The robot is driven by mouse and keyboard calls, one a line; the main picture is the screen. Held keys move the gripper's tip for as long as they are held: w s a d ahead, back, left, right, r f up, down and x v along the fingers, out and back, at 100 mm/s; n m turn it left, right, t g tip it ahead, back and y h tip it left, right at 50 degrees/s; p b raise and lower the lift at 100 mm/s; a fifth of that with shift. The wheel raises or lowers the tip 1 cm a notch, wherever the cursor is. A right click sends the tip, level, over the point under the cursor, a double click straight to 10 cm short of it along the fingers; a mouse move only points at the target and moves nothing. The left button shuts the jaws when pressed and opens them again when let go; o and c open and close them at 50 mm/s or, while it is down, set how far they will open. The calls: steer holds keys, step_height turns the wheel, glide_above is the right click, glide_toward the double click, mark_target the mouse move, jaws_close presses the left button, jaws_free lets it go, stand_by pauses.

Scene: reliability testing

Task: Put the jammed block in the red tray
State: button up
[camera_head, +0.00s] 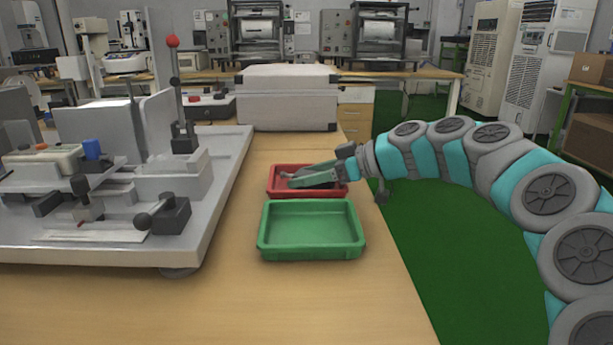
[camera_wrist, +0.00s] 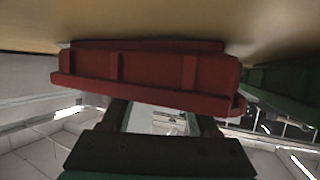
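The red tray (camera_head: 279,193) sits on the wooden table behind the green tray. My gripper (camera_head: 300,178) reaches in from the right, low over the red tray. In the wrist view, which appears upside down, the red tray's outer wall (camera_wrist: 150,70) fills the upper middle. My two fingers (camera_wrist: 160,118) stand apart there with a bright gap between them, and the tray's rim hides their tips. I see no block between the visible parts of the fingers. I cannot make out a jammed block in either view; the tray's inside is mostly covered by my gripper.
The green tray (camera_head: 311,247) is in front of the red one. A grey test rig (camera_head: 215,195) with levers, a blue piece (camera_head: 91,149) and a red-knobbed post (camera_head: 174,85) fills the left. A white case (camera_head: 286,98) stands behind. The table's front is clear.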

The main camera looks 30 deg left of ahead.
steer(key=o, duration=0.3)
steer(key=shift+r, duration=0.2)
steer(key=v, duration=1.2)
